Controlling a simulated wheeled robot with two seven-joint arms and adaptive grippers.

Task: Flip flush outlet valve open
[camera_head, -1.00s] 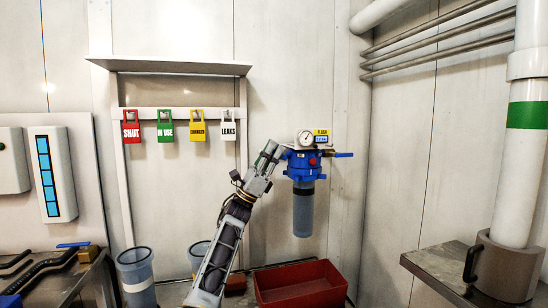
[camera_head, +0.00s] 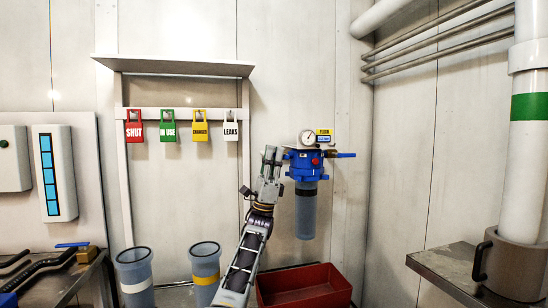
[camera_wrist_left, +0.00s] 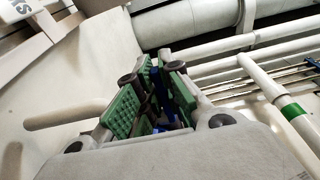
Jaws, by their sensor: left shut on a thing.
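A blue filter housing (camera_head: 305,163) with a clear grey bowl (camera_head: 305,210) hangs on the back wall. It carries a round gauge (camera_head: 307,138) and a yellow label (camera_head: 322,132). A blue lever (camera_head: 343,155) sticks out level on its right side. My left gripper (camera_head: 270,158) is at the housing's left side, fingers pointing up. In the left wrist view its green pads (camera_wrist_left: 152,98) are closed around a narrow blue handle (camera_wrist_left: 160,88). In the head view the gripper hides most of this handle. My right gripper is out of view.
A red bin (camera_head: 303,287) stands below the housing. Two clear canisters (camera_head: 134,274) (camera_head: 205,268) stand left of it. Coloured tags (camera_head: 167,128) hang from a rail at upper left. A metal bench (camera_head: 450,265) with a thick pipe (camera_head: 521,170) is at right.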

